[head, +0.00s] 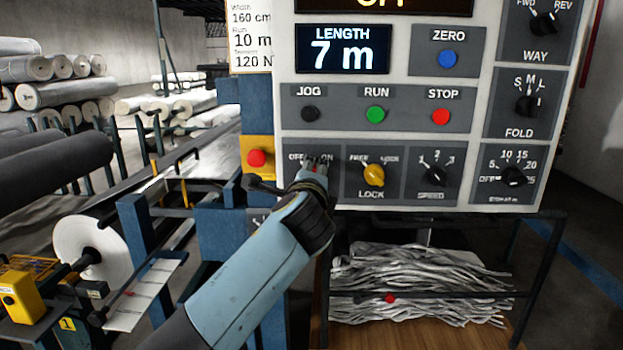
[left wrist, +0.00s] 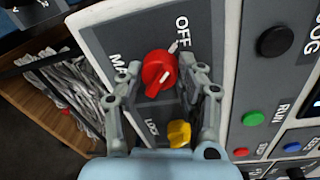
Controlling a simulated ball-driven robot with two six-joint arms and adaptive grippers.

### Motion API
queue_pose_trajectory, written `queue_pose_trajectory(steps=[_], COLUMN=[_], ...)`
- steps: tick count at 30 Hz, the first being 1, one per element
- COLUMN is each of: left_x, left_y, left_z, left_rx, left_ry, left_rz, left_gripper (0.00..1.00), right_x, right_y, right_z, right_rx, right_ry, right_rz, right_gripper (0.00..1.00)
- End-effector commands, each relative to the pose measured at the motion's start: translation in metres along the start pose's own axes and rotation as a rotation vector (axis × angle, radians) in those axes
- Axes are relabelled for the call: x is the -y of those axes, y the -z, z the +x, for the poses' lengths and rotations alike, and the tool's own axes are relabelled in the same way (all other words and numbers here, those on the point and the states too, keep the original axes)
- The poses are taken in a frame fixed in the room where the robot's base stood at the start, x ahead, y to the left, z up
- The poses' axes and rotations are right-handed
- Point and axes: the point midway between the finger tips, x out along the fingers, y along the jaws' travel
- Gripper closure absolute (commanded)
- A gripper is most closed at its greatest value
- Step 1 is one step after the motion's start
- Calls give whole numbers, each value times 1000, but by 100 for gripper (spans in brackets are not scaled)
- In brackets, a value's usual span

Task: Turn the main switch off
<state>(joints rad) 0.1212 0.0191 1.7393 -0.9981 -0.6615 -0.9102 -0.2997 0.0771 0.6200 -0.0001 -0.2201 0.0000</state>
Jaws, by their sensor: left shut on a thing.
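The main switch is a red rotary knob (left wrist: 156,76) on a dark plate at the lower left of the grey control panel (head: 290,75). My left gripper (left wrist: 163,82) is shut on it, one finger on each side in the left wrist view. A white line shows on the knob and a white tick by the OFF mark; I cannot tell for sure which mark the line points at. In the head view my left gripper (head: 316,170) covers most of the knob, and the OFF and ON labels show just above. My right gripper is not in view.
The yellow lock knob (head: 374,174) is just right of the switch. Above are the black JOG (head: 310,114), green RUN (head: 375,114) and red STOP (head: 441,116) buttons. A red button on a yellow box (head: 257,158) is at left. A shelf of grey strips (head: 420,285) stands below.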

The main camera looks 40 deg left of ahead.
Motion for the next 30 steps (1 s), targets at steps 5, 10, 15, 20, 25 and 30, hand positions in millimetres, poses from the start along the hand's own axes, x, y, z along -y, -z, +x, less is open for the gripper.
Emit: queue_pose_trajectory(steps=[5,10,15,20,25,30], left_x=[-1,-1,-1,-1,-1,-2], left_y=[0,0,0,0,0,0], left_z=[0,0,0,0,-4,-30], left_rx=[-1,-1,-1,-1,-1,-2], left_ry=[-3,-3,-2,-1,-1,-3], left_rz=[-3,-2,-2,-1,-2,-5], left_gripper=[96,96,41,40,40,40], right_x=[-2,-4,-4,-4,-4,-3], right_y=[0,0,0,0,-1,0], right_z=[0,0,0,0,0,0], right_rx=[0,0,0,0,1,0], right_ry=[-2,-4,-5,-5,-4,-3], right_rz=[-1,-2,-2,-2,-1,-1], right_gripper=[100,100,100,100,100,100])
